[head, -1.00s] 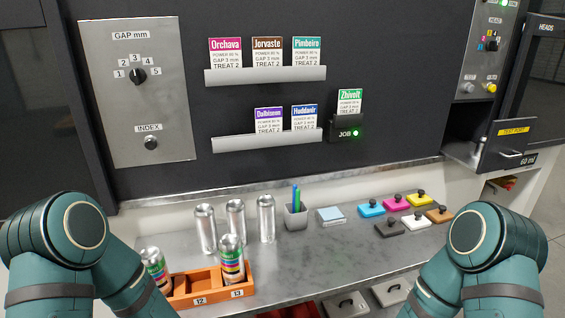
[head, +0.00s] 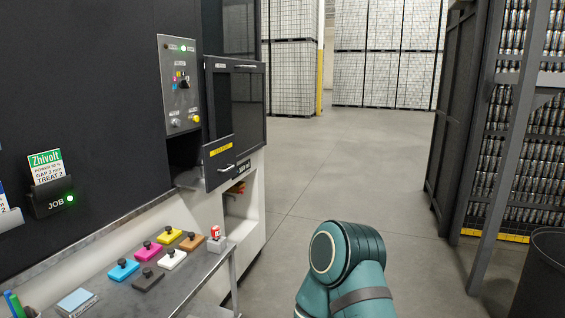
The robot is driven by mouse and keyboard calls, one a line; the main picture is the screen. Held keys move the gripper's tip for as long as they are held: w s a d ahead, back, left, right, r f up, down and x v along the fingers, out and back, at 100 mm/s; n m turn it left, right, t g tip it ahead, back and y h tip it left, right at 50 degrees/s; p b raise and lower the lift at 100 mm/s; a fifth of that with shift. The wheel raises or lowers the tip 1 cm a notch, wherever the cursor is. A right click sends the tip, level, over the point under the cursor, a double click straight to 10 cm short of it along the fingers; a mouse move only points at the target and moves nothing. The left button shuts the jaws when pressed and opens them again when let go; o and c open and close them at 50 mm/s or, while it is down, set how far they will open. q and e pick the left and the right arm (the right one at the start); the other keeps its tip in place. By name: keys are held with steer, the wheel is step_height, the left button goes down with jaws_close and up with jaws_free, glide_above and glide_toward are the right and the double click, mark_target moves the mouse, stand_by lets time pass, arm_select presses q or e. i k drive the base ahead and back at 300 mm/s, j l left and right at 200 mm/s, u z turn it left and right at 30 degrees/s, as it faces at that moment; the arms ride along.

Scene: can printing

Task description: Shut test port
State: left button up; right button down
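The test port (head: 219,161) is on the right part of the dark machine in the head view. Its dark front, with a yellow label (head: 221,149) and a light handle, stands out from the machine, and a dark opening (head: 185,153) shows to its left. The port is open. My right arm shows at the bottom centre right, well apart from the port, but its gripper is below the picture. My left arm and gripper are not in view.
A control panel (head: 179,85) with knobs and a green light is above the port. A heads cabinet (head: 235,100) stands behind it. The grey bench (head: 172,285) holds several coloured blocks. Open floor (head: 330,180) lies to the right, before a can rack (head: 510,120).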

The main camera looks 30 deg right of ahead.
mark_target(218, 165)
steer(key=z, duration=0.5)
steer(key=u, duration=0.4)
steer(key=i+l+u, duration=0.25)
steer(key=l+u, duration=0.2)
steer(key=i+l+u, duration=0.25)
steer(key=l, duration=0.2)
steer(key=i+l+u, duration=0.1)
steer(key=l, duration=0.85)
steer(key=i+u, duration=0.05)
